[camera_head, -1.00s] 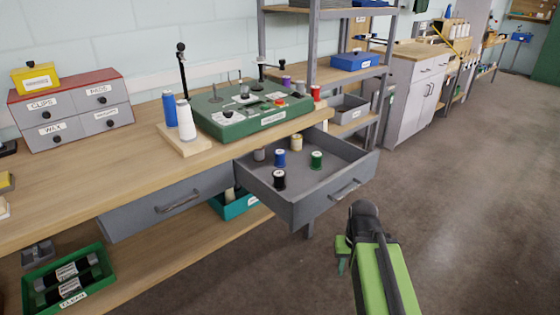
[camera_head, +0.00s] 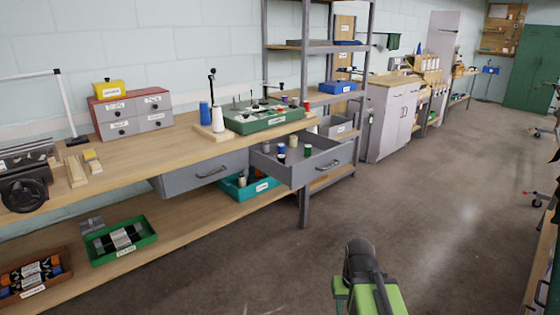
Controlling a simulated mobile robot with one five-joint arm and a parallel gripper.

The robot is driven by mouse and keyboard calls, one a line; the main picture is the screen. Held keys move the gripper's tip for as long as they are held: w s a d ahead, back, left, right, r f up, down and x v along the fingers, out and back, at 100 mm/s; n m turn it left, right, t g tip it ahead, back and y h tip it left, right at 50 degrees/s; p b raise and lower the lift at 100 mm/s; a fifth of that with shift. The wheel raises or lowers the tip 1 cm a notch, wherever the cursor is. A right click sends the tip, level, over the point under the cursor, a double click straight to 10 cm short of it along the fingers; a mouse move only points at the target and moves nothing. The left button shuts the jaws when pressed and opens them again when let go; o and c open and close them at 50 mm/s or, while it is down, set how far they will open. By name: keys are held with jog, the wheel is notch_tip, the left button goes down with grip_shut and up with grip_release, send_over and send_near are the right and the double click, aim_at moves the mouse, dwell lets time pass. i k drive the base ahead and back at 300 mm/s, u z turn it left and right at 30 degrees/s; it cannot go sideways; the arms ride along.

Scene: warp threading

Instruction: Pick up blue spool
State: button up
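The blue spool (camera_head: 281,149) stands upright in the open grey drawer (camera_head: 318,168) under the workbench. Several other spools stand around it, including a green one (camera_head: 293,154) and a dark one at the front. A taller blue cone (camera_head: 204,114) stands on a wooden base on the benchtop, beside a white one (camera_head: 218,120). My gripper (camera_head: 341,292) seems to be the small green part beside my folded arm at the bottom, far from the drawer. Its fingers do not show clearly. Nothing is seen held in it.
The wooden workbench (camera_head: 150,152) runs along the left wall, with a green machine (camera_head: 262,119) above the drawer. A teal bin (camera_head: 243,188) and a green tray (camera_head: 118,254) are on the lower shelf. A grey shelf post stands near the drawer. Open floor (camera_head: 430,210) lies to the right.

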aim_at(281, 146)
jog(key=u, duration=0.55)
jog(key=i, duration=1.95)
jog(key=u, duration=1.3)
jog(key=k, duration=0.1)
jog(key=u, duration=2.45)
jog(key=k, duration=0.4)
jog(key=u, duration=0.6)
jog(key=k, duration=0.3)
jog(key=z, duration=2.75)
